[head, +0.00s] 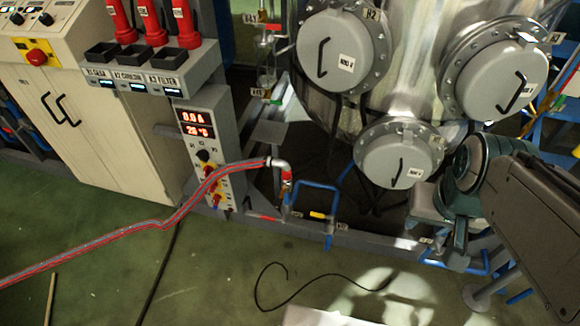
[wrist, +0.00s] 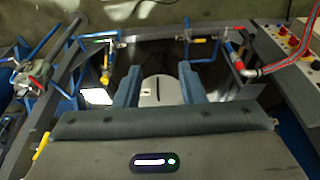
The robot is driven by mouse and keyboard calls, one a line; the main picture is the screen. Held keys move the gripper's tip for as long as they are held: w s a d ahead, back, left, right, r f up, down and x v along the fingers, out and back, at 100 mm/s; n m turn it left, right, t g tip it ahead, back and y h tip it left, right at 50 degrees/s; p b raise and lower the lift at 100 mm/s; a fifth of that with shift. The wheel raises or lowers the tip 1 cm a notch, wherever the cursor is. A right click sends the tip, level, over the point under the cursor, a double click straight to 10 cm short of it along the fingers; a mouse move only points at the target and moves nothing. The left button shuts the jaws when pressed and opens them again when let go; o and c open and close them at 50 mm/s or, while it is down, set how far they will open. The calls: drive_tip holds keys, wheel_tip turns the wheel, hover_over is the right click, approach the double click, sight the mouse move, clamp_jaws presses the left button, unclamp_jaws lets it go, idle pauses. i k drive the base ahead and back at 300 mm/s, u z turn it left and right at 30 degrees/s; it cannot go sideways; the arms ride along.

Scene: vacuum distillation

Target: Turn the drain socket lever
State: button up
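The striped hose (head: 190,203) ends at an elbow fitting (head: 279,164) on the low frame, with a red part (head: 287,183) just below it. A yellow lever (head: 317,215) sits on blue piping to its right. The wrist view shows the hose (wrist: 290,63) at right, a red lever (wrist: 240,65) and small yellow levers (wrist: 105,76) along the pipes. I cannot tell which is the drain socket lever. My gripper (wrist: 159,72) is open, its two fingers apart with nothing seen between them. In the head view my arm is at right; its fingertips are not clear.
A steel vessel with round hatches (head: 398,162) stands at the back. A control box (head: 205,145) with a red display and a cabinet (head: 95,130) are at left. Blue pipes (head: 318,184) and the frame rail (head: 370,241) run low. A black cable (head: 300,306) lies on open green floor.

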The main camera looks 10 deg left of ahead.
sight(278, 204)
drive_tip(key=u, duration=0.05)
drive_tip(key=k, duration=0.4)
drive_tip(key=u, duration=1.55)
drive_tip(key=i, duration=0.7)
drive_tip(key=z, duration=0.8)
drive_tip(key=i, duration=0.65)
drive_tip(key=z, duration=0.75)
